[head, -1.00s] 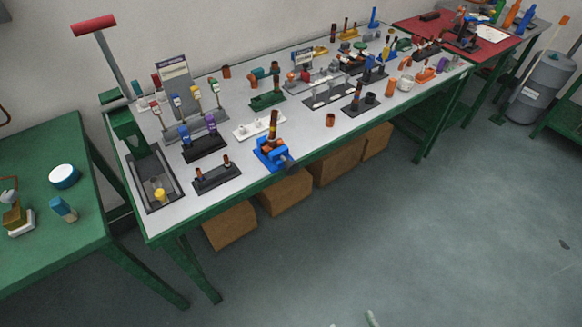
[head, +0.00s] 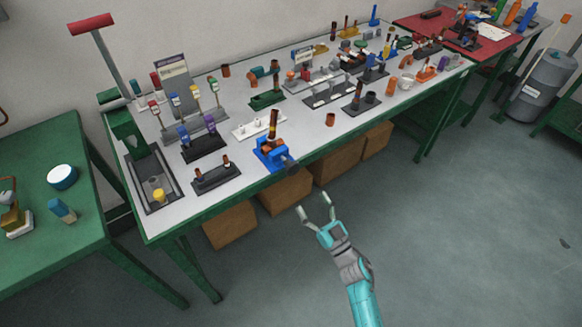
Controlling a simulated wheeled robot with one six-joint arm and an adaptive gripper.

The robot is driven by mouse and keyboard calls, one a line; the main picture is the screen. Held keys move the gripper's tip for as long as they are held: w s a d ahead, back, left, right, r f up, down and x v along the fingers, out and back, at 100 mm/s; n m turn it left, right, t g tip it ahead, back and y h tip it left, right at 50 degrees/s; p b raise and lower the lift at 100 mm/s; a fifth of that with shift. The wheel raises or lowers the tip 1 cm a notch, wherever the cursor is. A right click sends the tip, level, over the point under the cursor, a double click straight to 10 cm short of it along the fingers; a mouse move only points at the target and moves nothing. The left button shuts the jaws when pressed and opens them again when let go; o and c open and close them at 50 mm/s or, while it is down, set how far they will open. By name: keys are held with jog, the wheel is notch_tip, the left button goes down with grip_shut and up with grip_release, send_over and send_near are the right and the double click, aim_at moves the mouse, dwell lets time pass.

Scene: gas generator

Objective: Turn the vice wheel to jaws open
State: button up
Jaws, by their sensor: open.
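A small blue vice (head: 270,153) stands at the front edge of the long white-topped bench. A brown and dark upright piece (head: 272,124) rises from its jaws or just behind them; I cannot tell which. The dark vice wheel (head: 291,164) is on the vice's front right side, out over the bench edge. How far the jaws are apart is too small to tell. My gripper (head: 315,212) is open and empty, in front of the bench and below right of the wheel. Its fingers point up toward the bench, apart from the vice.
A dark two-post stand (head: 216,178) is left of the vice, and a copper-coloured cup (head: 330,119) is to its right. Cardboard boxes (head: 286,191) stand under the bench. The grey floor (head: 460,230) in front is clear.

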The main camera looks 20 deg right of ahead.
aim_at(294, 172)
jog(key=x, duration=1.2)
jog(key=shift+w+d, duration=0.25)
jog(key=c, duration=1.2)
